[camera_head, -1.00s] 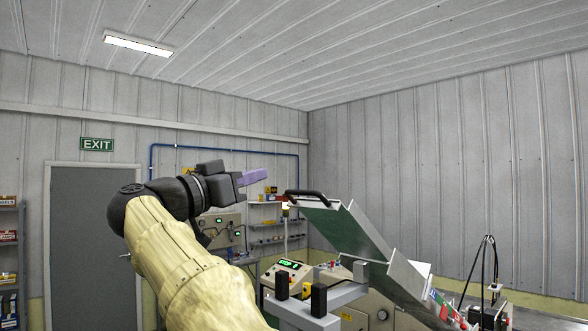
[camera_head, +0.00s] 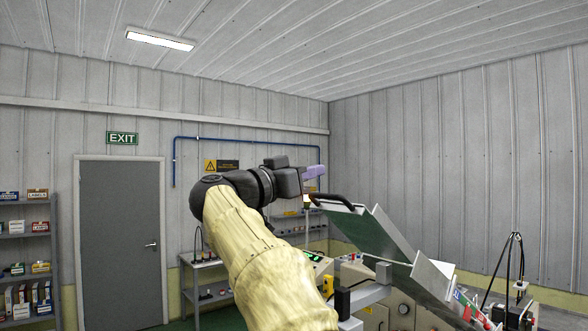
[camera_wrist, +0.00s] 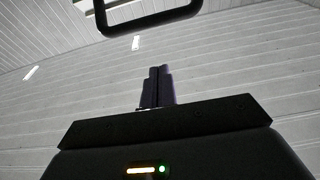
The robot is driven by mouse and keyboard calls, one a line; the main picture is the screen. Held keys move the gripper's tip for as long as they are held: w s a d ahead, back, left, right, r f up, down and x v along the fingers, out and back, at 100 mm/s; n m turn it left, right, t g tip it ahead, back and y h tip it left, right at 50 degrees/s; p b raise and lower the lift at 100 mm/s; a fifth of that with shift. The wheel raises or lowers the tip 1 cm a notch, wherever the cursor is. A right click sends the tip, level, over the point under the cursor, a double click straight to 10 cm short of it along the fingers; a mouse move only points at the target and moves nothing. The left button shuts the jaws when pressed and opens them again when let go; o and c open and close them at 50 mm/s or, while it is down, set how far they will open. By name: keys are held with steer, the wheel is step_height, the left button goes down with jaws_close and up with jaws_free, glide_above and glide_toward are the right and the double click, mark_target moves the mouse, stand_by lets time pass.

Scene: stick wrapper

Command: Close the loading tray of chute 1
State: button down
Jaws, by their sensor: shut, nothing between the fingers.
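The loading tray (camera_head: 370,232) is a long grey-green channel, tilted steeply up to the left, with its raised end near my gripper. A black handle (camera_head: 333,199) is on that raised end. The handle also shows at the top of the wrist view (camera_wrist: 150,22), ahead of the fingers. My gripper (camera_head: 314,172), with purplish fingers, is just above and left of the handle, apart from it. The fingers are together and empty, and also show in the wrist view (camera_wrist: 157,86). No chute number is readable. My sleeved arm hides part of the machine.
The machine's metal frame (camera_head: 362,297) stands below the tray. A black cable stand (camera_head: 513,275) is at the right. A shelf of boxes (camera_head: 25,235) and a grey door (camera_head: 120,240) are at the left. The air above the tray is clear.

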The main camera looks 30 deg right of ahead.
steer(key=d+f, duration=0.1)
steer(key=d+f+p, duration=0.1)
steer(key=f, duration=0.1)
steer(key=shift+w+f, duration=0.15)
steer(key=shift+f, duration=0.1)
steer(key=shift+a+f, duration=0.1)
stand_by(0.4)
